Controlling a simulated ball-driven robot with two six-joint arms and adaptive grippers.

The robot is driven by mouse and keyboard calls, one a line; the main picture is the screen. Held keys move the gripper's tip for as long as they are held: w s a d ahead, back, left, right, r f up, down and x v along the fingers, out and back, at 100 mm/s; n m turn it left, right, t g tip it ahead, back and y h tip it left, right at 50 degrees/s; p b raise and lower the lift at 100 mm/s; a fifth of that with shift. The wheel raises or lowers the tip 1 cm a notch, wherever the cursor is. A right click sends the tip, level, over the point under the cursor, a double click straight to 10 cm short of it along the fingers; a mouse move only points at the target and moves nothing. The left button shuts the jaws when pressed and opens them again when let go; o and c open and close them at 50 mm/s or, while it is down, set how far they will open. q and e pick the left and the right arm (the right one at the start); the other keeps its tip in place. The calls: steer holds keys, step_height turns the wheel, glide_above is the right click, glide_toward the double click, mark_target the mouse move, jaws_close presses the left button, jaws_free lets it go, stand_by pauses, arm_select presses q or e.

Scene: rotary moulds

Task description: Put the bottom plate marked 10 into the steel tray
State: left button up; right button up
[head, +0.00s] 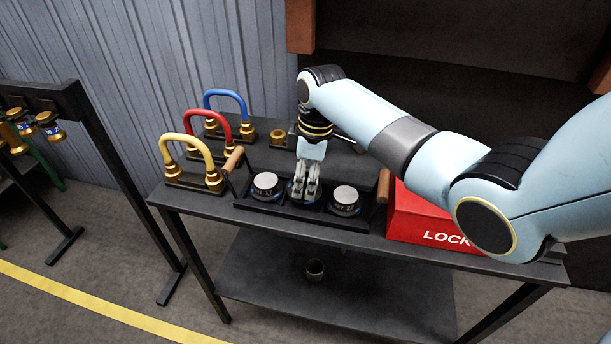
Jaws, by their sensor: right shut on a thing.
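My right gripper (305,192) reaches down from above into the middle of the dark steel tray (262,215) on the table. It is shut on a round bottom plate, of which only a dark, bluish edge (291,192) shows around the fingers. I cannot read its mark, nor tell whether it touches the tray floor. A round silver-topped plate (266,184) sits in the tray's left part and another (345,197) in its right part. Their marks are too small to read. My left gripper is not in view.
Yellow (188,139), red (208,115) and blue (226,94) handled brass-footed fixtures stand left of and behind the tray. The tray has wooden end handles (233,159). A red LOCK box (410,215) stands close on the right.

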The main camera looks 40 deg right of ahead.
steer(key=shift+f, duration=0.2)
stand_by(1.0)
steer(key=shift+p, duration=0.55)
steer(key=shift+f+b, duration=0.45)
steer(key=shift+f, duration=0.3)
stand_by(0.7)
steer(key=o, duration=1.5)
steer(key=shift+s+f, duration=0.1)
